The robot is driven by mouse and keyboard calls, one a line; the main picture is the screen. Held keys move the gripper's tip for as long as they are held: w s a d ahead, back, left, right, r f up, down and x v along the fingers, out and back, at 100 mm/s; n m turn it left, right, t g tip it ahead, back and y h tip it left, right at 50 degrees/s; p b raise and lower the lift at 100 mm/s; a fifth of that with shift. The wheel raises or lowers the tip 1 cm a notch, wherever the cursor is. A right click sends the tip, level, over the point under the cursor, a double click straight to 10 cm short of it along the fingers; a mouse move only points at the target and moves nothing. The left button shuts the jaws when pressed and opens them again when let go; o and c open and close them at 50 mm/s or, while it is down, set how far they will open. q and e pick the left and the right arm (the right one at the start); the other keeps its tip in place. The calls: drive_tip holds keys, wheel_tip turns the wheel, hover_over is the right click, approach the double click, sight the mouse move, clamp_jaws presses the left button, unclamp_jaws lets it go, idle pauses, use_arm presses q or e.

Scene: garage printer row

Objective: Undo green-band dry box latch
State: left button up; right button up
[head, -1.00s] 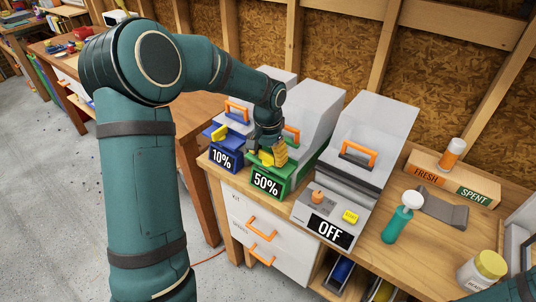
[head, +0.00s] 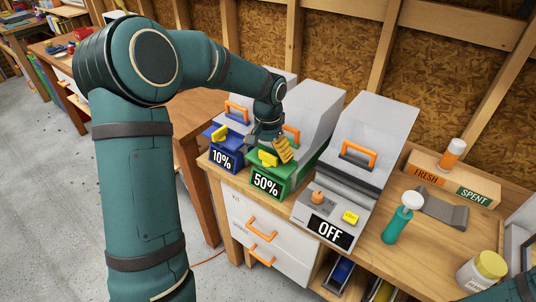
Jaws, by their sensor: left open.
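The green-band dry box (head: 262,185) stands on the workbench, with a 50% label on its front and a grey lid with an orange handle (head: 292,133). Its yellow latch (head: 267,159) shows on the green front part; I cannot tell for sure whether it is fastened. My left gripper (head: 283,150) is open, just above and to the right of the latch, with yellow-striped fingers. It looks apart from the latch and holds nothing. My right gripper is not in view.
A blue-band 10% box (head: 222,158) stands close on the left, a grey box labelled OFF (head: 329,232) on the right.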

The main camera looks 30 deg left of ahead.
sight(268, 154)
use_arm(q)
wheel_tip(268, 154, up, 11)
drive_tip(key=shift+f, duration=0.2)
drive_tip(key=shift+s+f, duration=0.1)
drive_tip(key=shift+s, duration=0.05)
idle(0.5)
